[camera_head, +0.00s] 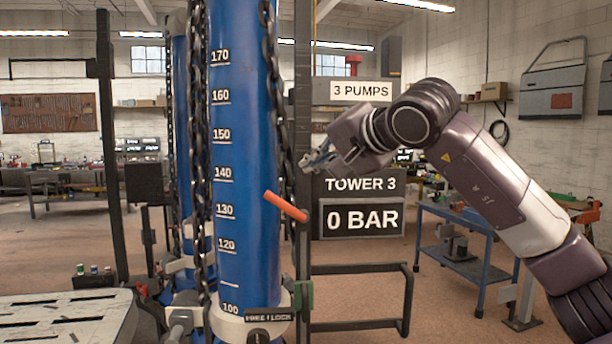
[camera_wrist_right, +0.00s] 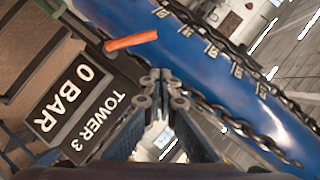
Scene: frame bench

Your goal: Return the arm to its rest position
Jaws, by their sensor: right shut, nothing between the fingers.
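My right arm reaches in from the right side of the head view. Its right gripper (camera_head: 310,160) is shut and empty, just right of the blue tower and above the TOWER 3 sign. In the right wrist view the closed fingers (camera_wrist_right: 160,78) meet at the middle, with nothing between them. The blue tower (camera_head: 238,180) stands upright with a white scale from 100 to 170. An orange rod (camera_head: 285,206) sticks out at about the 130 mark, below the gripper and apart from it. My left gripper is not in view.
Dark chains (camera_head: 275,90) hang along the tower. The sign board (camera_head: 361,219) reads "TOWER 3" and "0 BAR". A black rail frame (camera_head: 405,300) stands low beside the tower. A blue cart (camera_head: 465,240) stands behind my arm. A slotted table (camera_head: 65,318) is at lower left.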

